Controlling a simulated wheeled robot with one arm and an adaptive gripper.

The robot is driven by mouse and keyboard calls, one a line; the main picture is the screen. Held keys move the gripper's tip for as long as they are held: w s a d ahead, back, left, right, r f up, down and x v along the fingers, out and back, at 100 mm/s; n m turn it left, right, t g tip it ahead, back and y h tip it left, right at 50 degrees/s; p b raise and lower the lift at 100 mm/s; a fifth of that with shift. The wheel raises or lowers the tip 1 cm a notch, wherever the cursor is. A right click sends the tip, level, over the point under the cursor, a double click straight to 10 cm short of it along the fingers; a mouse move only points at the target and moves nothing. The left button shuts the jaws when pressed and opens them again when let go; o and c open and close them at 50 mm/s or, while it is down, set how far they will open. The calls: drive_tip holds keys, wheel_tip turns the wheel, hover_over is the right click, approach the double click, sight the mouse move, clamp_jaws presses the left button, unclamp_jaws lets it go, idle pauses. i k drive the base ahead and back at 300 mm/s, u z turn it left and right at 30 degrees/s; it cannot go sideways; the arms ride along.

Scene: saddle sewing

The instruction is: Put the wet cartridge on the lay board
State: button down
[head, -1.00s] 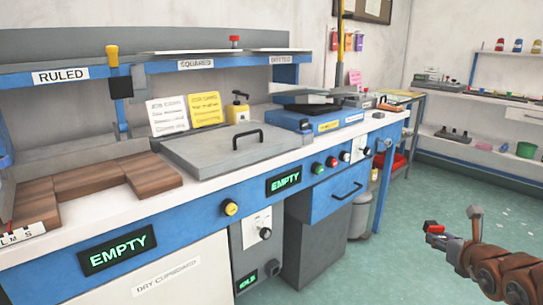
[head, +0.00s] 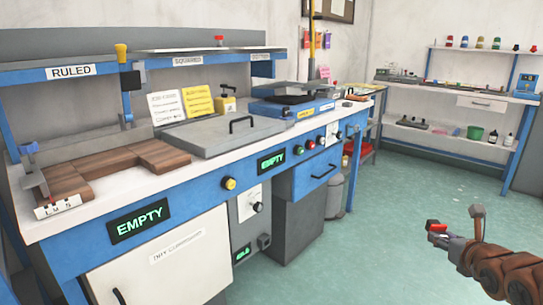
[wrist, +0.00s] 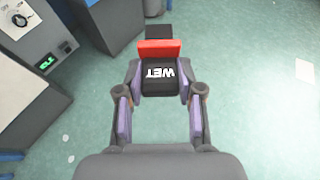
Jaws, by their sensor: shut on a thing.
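The wet cartridge (wrist: 158,76) is a black block marked WET with a red end, seen in the wrist view. My gripper (wrist: 160,88) is shut on its sides and holds it above the floor. In the head view the red end of the cartridge (head: 433,226) shows at the lower right, in front of my arm and well apart from the bench. Brown wooden boards (head: 165,154) lie on the left of the bench top, beside a white strip lettered L M S (head: 58,206). No label names the lay board, so I cannot tell whether these are it.
The blue and white bench (head: 175,212) runs along the left, with a grey lidded box (head: 222,134) and a blue press-like device (head: 292,106) on top. Shelves (head: 455,134) stand at the back right. The green floor (head: 385,225) between is clear.

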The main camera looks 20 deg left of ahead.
sight(86, 167)
drive_tip(key=k, duration=0.95)
drive_tip(key=u, duration=2.45)
drive_tip(key=i, duration=0.2)
drive_tip(key=z, duration=0.1)
